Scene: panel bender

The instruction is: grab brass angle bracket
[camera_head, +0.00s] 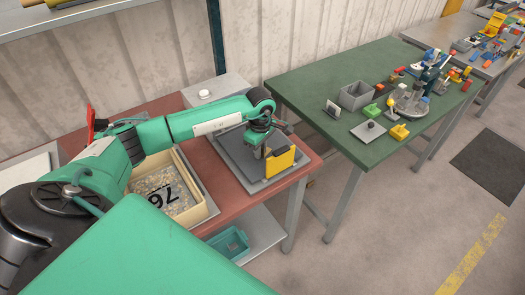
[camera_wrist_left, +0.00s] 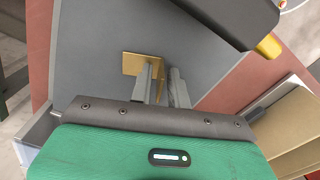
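The brass angle bracket (camera_wrist_left: 132,62) stands on a grey plate (camera_wrist_left: 95,40) in the left wrist view. One leg lies flat to the left and the other rises between my fingers. My left gripper (camera_wrist_left: 160,76) points down at it, with one finger on each side of the upright leg. The fingers look apart, with a narrow gap beside the right finger. In the head view, my left gripper (camera_head: 265,146) is low over the grey plate (camera_head: 238,160), and the bracket is mostly hidden there. My right gripper is not in view.
A dark block with a yellow side (camera_head: 281,160) stands close beside my left gripper; it also shows in the left wrist view (camera_wrist_left: 230,18). A tray of small pieces marked 76 (camera_head: 172,172) is to the left. A green table (camera_head: 310,83) with several parts stands right.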

